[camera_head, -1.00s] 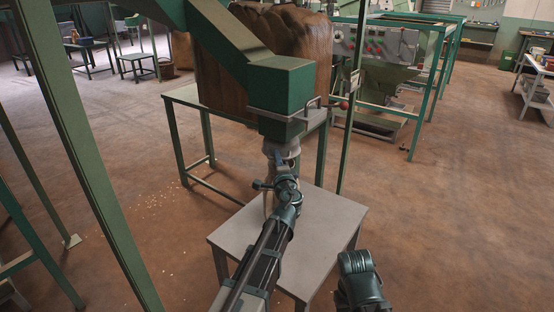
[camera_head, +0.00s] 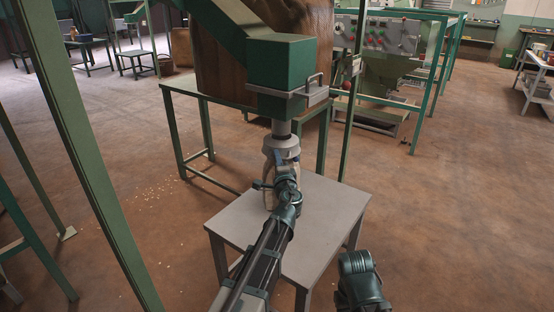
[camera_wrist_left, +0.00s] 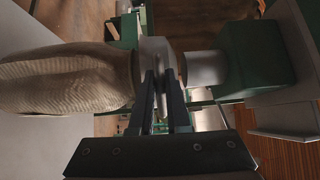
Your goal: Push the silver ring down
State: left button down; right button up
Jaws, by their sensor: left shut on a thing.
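The silver ring (camera_head: 283,147) sits around the grey spout (camera_head: 281,128) under the green hopper box (camera_head: 284,66). A stretch of bare spout shows between box and ring. In the left wrist view the ring (camera_wrist_left: 160,56) lies between the pale sack (camera_wrist_left: 65,78) and the bare spout (camera_wrist_left: 207,69). The sack hangs just below the ring; in the head view it (camera_head: 269,190) is mostly hidden behind my arm. My left gripper (camera_wrist_left: 160,78) is shut on the ring from the near side. My right gripper's fingers do not show, only my right arm at the bottom.
A grey-topped table (camera_head: 320,215) stands below the sack, its top mostly bare. A grey gate plate with a handle (camera_head: 315,87) sticks out from the box. Green frame posts (camera_head: 88,165) stand at left. A brown bin stands behind the box. Floor at right is open.

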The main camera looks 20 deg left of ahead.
pick_arm(q)
jog(key=c, duration=1)
grip_release()
jog(key=shift+f, duration=0.25)
jog(key=shift+o, duration=0.6)
jog(key=v, duration=1.4)
jog(key=shift+b, duration=0.3)
